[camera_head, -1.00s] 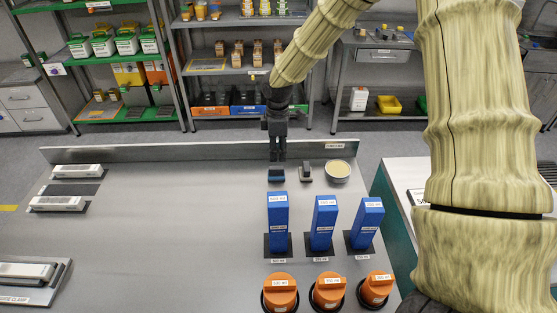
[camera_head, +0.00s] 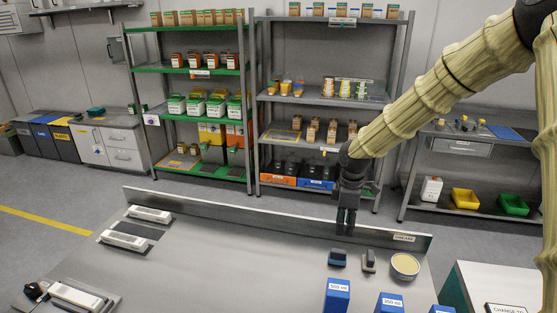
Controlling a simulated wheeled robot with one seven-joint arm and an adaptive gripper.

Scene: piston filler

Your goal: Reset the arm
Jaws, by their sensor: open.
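My arm (camera_head: 445,95) reaches in from the upper right, its sleeve pale and ribbed. My gripper (camera_head: 346,222) is dark and points down over the back of the steel table (camera_head: 230,255), near the raised back edge. It is open, and nothing shows between its fingers. A small dark block (camera_head: 337,258) with a blue base is just below it on the table. A second small dark-and-grey piece (camera_head: 369,261) and a round cream-topped dish (camera_head: 405,265) are to its right. Tops of blue blocks (camera_head: 337,295) show at the bottom edge.
Long pale-and-grey fixtures (camera_head: 124,241) lie on the table's left side. The table's middle is bare. Shelves (camera_head: 330,100) with boxes and bottles stand behind. A side table (camera_head: 490,275) stands at right. Grey floor (camera_head: 70,205) is free at left.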

